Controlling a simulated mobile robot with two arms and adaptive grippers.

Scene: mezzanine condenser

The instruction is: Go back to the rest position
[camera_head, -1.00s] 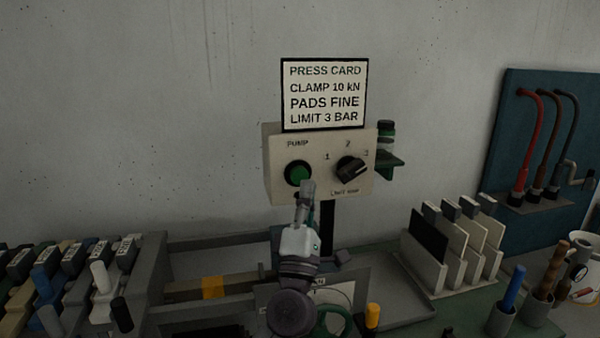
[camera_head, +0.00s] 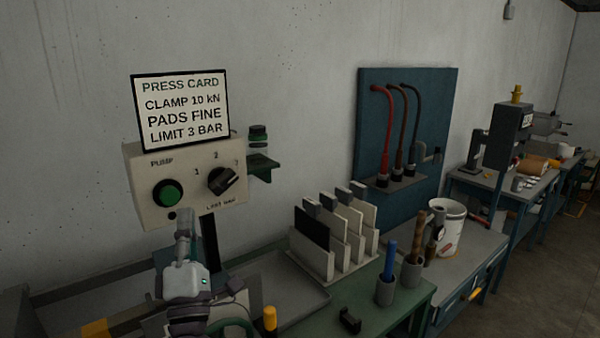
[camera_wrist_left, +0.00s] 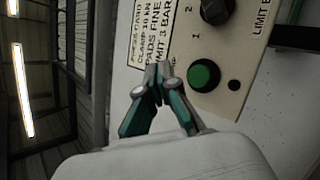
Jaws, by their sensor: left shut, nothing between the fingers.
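My left gripper (camera_head: 187,226) points up just below the control box (camera_head: 145,205), in front of its lower edge. Its fingers are together with nothing between them, as the left wrist view also shows (camera_wrist_left: 160,72). The box carries a green PUMP button (camera_head: 168,193) and a black LIMIT BAR selector knob (camera_head: 223,180) with positions 1, 2 and 3. In the left wrist view the green button (camera_wrist_left: 204,75) is just right of the fingertips. Contact with the box cannot be told. My right gripper is in neither view.
The press card (camera_head: 182,108) stands above the box. A slotted rack (camera_head: 312,262) with upright plates is on the green bench. Cups with rods (camera_head: 385,291), a white bucket (camera_head: 447,230) and a blue hose board (camera_head: 360,130) are to the right. Farther right is open floor (camera_head: 560,275).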

